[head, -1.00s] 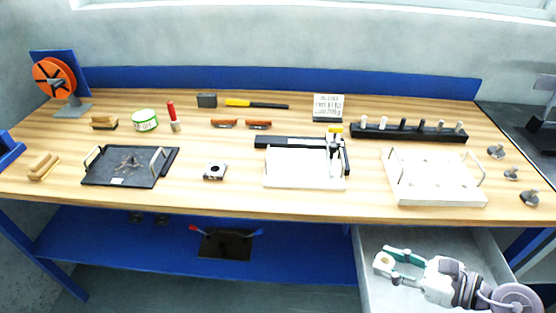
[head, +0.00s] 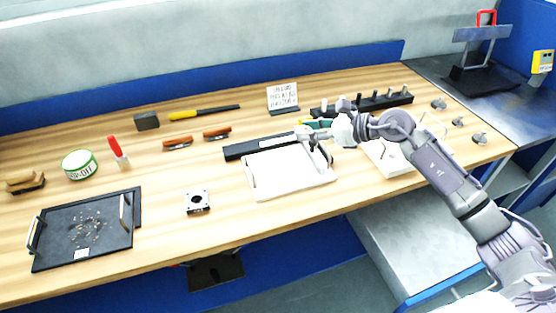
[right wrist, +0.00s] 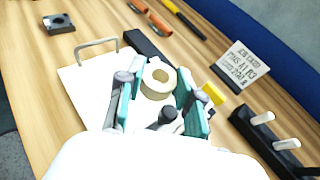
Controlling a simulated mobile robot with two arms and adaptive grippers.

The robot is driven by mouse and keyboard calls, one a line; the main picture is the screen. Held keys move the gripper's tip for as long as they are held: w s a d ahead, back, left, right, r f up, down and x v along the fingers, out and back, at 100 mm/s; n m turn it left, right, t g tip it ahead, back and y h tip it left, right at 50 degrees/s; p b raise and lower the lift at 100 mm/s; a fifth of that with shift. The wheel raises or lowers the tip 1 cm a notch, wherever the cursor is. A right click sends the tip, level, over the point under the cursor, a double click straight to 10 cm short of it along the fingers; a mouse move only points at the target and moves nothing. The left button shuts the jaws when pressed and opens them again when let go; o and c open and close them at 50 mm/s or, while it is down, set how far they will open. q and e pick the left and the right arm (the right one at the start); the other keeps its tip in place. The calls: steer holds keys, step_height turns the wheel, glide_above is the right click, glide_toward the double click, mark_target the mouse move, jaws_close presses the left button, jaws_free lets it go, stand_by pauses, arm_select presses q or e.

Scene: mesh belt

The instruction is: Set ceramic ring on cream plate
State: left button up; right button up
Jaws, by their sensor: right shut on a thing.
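The ceramic ring (right wrist: 160,91) is a thick cream ring with a round hole. My right gripper (head: 308,127) is shut on it, with a teal finger on each side in the right wrist view. The ring shows above a cream plate (head: 290,184) with wire handles, also seen in the right wrist view (right wrist: 84,84). I cannot tell whether the ring touches anything below. In the head view my gripper and arm hide most of the ring and the plate's far right corner. My left gripper is out of view.
A black bar (head: 262,147) lies along the plate's back edge. A second pale plate (head: 382,158) is right, partly behind my arm. A black peg rack (head: 390,101) and a sign (head: 282,97) stand behind. A small square block (head: 197,202) and dark tray (head: 60,240) lie left.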

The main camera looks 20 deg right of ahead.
steer(key=p, duration=0.2)
glide_above(279, 172)
steer(key=f, duration=0.4)
steer(key=shift+w+d, duration=0.15)
steer(key=shift+d, duration=0.25)
steer(key=shift+a+f, duration=0.4)
steer(key=shift+f, duration=0.1)
step_height(279, 172, down, 4)
steer(key=shift+r+p, duration=0.1)
steer(key=shift+p, duration=0.3)
steer(key=shift+f, duration=0.2)
steer(key=o, duration=1.1)
steer(key=shift+r, duration=0.1)
steer(key=shift+c, duration=0.2)
